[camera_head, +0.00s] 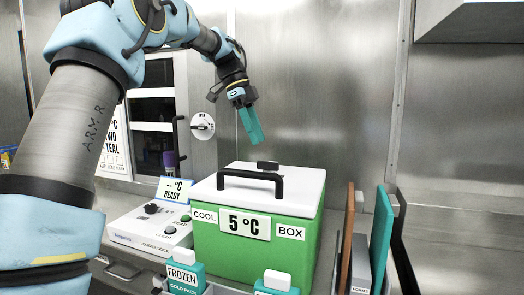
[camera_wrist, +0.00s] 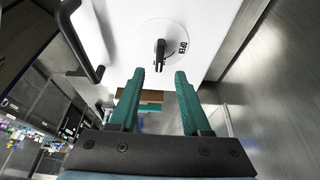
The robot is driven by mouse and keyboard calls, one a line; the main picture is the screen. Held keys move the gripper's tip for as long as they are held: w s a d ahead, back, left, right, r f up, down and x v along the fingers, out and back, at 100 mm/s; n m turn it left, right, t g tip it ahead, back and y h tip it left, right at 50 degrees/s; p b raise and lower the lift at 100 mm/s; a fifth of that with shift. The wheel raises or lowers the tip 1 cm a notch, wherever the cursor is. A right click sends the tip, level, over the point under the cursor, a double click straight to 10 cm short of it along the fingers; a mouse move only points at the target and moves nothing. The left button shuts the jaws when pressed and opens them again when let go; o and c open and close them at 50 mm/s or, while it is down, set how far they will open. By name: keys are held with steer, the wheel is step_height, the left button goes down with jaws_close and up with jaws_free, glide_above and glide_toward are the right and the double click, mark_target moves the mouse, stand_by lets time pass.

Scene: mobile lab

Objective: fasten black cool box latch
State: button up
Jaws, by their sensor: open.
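The cool box (camera_head: 255,250) is green with a white lid (camera_head: 305,178) and a "5 °C" label, and stands on the bench. The lid lies on the box. A small black latch (camera_head: 268,165) sits on the lid behind the black carry handle (camera_head: 252,175). In the wrist view the latch (camera_wrist: 160,53) stands on a round plate, with the word "OPEN" to its right. My gripper (camera_head: 254,140) is above the lid, apart from the latch. In the wrist view its teal fingers (camera_wrist: 158,78) are spread and empty, with the latch beyond the gap between their tips.
A logger dock (camera_head: 150,232) stands left of the box. Teal cold packs (camera_head: 185,275) are in front. Upright brown and teal boards (camera_head: 381,240) stand close on the right. The carry handle (camera_wrist: 82,45) rises near the latch. The steel wall is behind.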

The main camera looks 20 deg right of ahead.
steer(key=v, duration=0.4)
steer(key=shift+s, duration=0.1)
stand_by(0.4)
